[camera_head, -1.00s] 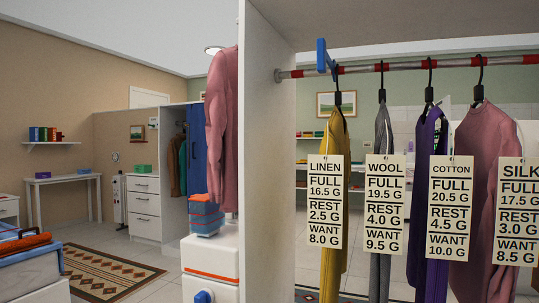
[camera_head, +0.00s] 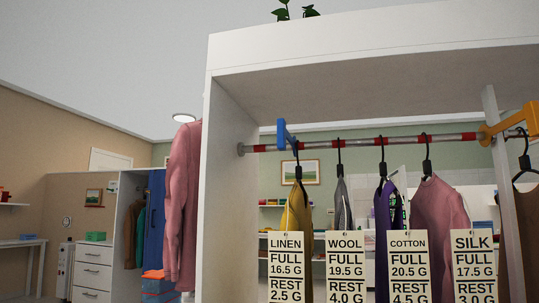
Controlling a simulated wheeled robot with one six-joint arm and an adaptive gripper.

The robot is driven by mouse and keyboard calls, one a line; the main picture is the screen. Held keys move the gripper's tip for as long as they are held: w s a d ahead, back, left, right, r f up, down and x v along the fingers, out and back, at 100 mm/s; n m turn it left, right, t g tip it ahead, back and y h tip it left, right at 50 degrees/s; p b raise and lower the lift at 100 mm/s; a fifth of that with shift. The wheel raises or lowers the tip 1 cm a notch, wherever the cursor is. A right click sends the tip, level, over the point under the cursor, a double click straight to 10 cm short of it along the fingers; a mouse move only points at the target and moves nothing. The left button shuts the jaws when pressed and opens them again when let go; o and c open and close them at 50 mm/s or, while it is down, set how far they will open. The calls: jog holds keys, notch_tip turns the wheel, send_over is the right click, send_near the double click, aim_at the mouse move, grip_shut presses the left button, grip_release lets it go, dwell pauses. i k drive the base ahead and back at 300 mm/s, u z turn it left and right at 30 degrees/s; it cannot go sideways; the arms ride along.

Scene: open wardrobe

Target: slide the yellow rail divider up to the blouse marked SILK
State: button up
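The yellow rail divider (camera_head: 487,134) hangs on the red-and-white striped rail (camera_head: 360,144) at the right of the picture, with an arm reaching up to the right. The pink blouse (camera_head: 438,212) hangs to its left, with the SILK tag (camera_head: 474,262) in front of its lower right. A stretch of bare rail shows between the blouse's hanger hook and the divider. My gripper is not in view.
A blue divider (camera_head: 285,136) sits near the rail's left end. Yellow, grey and purple garments hang between it and the pink blouse, with LINEN, WOOL and COTTON tags. A brown garment (camera_head: 527,235) hangs right of the yellow divider. The white wardrobe side (camera_head: 228,200) stands left.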

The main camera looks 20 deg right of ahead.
aim_at(530, 112)
jog(key=k, duration=0.45)
jog(key=z, duration=0.05)
jog(key=i, duration=0.45)
jog(key=z, duration=2.05)
